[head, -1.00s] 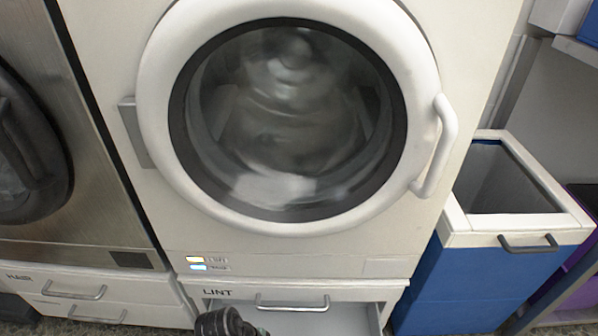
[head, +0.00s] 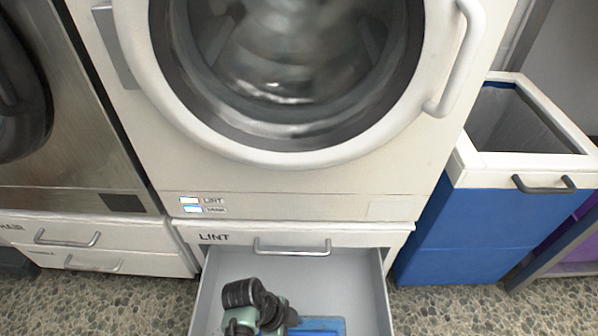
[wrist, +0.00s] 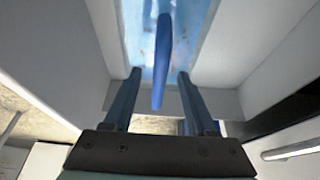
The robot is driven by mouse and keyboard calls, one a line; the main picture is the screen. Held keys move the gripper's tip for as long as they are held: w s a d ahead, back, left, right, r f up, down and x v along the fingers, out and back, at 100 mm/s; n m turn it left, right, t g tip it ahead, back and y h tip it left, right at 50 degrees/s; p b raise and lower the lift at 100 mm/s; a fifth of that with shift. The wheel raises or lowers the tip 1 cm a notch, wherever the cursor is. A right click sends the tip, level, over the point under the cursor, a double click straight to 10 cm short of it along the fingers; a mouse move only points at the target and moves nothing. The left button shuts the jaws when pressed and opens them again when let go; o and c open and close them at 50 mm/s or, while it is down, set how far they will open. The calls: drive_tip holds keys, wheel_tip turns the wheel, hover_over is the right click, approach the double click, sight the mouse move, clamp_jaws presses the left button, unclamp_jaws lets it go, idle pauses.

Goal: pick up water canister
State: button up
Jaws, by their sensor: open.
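The water canister (head: 318,326) shows in the head view only as a blue patch low in the open drawer, partly hidden by my arm and cut by the lower edge. In the wrist view, a pale blue surface (wrist: 188,25) lies ahead with a darker blue bar (wrist: 162,45), seemingly the canister's handle. My gripper (wrist: 159,76) is open, with the bar between its two fingers. I cannot tell if the fingers touch it. The fingers are not clear in the head view, where my arm reaches into the drawer.
The drawer (head: 371,290) marked LINT is pulled out below a front-loading machine (head: 290,190); its walls stand close on both sides of my gripper in the wrist view. A blue bin (head: 480,225) stands at right. Shut drawers (head: 95,243) are at left. Pebbled floor (head: 440,310) lies around.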

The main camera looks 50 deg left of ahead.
drive_tip(key=shift+b+x, duration=0.5)
drive_tip(key=shift+x, duration=0.7)
drive_tip(key=shift+c, duration=0.3)
clamp_jaws()
drive_tip(key=shift+a+r, duration=0.1)
drive_tip(key=shift+r, duration=0.1)
